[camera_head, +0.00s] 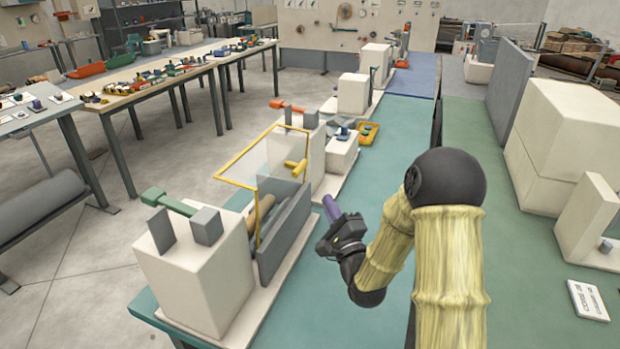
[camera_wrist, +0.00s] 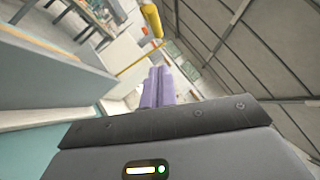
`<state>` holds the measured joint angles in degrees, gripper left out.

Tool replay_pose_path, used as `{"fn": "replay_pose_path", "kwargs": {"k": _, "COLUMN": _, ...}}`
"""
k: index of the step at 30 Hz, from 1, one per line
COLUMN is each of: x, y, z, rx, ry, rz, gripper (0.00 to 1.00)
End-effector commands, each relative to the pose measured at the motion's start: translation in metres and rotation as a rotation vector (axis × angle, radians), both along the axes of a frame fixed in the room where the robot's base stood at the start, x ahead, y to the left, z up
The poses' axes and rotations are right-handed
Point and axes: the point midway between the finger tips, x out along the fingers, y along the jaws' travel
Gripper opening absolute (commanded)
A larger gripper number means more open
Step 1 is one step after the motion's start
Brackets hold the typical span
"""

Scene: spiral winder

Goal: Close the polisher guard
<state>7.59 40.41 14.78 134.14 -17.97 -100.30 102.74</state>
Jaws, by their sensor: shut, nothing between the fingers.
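The polisher guard (camera_head: 254,185) is a clear panel in a yellow frame, standing raised on the polisher in the head view. A yellow handle (camera_head: 297,168) sticks out at its right side. The polisher has a pale body (camera_head: 196,270), a grey side plate (camera_head: 286,232) and a tan roller, partly hidden by the plate. My gripper (camera_head: 328,200) has purple fingers, is shut and empty, and is right of the plate, apart from the handle in the picture. In the wrist view the fingers (camera_wrist: 157,80) show below a yellow cylinder (camera_wrist: 151,20), apparently the handle.
A teal bench (camera_head: 375,190) carries the polisher and further pale machines behind it. A yellow tray (camera_head: 367,132) lies beyond my gripper. A grey panel (camera_head: 510,85) and large pale blocks (camera_head: 570,140) stand at right. Bench surface around my gripper is clear.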

Motion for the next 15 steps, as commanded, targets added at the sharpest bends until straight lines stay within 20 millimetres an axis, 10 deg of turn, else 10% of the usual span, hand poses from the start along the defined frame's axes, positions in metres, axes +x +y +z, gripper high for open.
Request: {"fn": "replay_pose_path", "kwargs": {"k": 15, "x": 0.054, "y": 0.044, "z": 0.033, "rx": 0.000, "ry": 0.000, "rz": 0.001, "gripper": 0.00}}
